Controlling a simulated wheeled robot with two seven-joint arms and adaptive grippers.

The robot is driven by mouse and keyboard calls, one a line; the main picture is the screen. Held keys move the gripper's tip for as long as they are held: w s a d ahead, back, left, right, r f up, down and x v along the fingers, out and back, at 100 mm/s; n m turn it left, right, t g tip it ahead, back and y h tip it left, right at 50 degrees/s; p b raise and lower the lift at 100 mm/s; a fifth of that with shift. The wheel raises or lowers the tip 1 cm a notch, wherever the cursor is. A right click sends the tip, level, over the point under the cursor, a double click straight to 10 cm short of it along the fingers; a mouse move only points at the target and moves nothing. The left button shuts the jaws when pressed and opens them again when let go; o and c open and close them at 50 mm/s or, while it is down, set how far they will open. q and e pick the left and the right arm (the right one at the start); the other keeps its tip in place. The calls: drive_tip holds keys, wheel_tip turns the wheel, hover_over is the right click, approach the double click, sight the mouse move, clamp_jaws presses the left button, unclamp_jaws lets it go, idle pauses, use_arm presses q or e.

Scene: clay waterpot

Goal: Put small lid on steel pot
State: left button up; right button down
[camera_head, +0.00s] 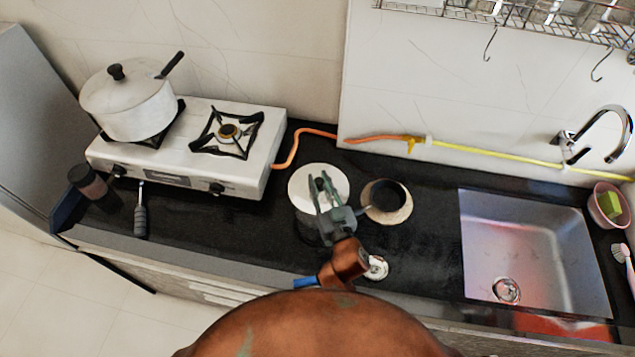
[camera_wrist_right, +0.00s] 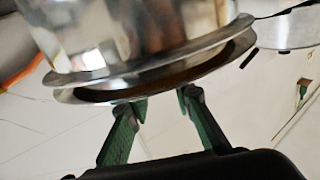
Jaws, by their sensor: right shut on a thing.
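The small lid (camera_head: 302,187), a pale round disc, lies over the steel pot, left of the middle of the counter in the head view. My right gripper (camera_head: 322,188) comes over it from the front and is shut at its centre, on what appears to be its dark knob. In the right wrist view the shiny steel pot (camera_wrist_right: 120,30) fills the top, with a wide rim. The lid's edge (camera_wrist_right: 78,98) is close against that rim; I cannot tell whether it rests fully. The green fingers (camera_wrist_right: 168,103) reach its outer face. My left gripper is out of view.
A white stove (camera_head: 180,180) with a large lidded pot (camera_head: 135,105) stands at the left. A small dark pan (camera_head: 387,194) sits on a round board just right of the lid. The sink (camera_head: 530,240) is farther right. A dark jar (camera_head: 88,182) stands front left.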

drive_tip(key=shift+f+b, duration=0.35)
drive_tip(key=shift+f, duration=0.15)
drive_tip(key=shift+f, duration=0.35)
idle(0.5)
drive_tip(key=c, duration=1.6)
unclamp_jaws()
drive_tip(key=shift+r, duration=0.1)
drive_tip(key=shift+s+d, duration=0.1)
drive_tip(key=shift+s, duration=0.15)
drive_tip(key=shift+v, duration=5.8)
drive_tip(key=shift+r, duration=0.15)
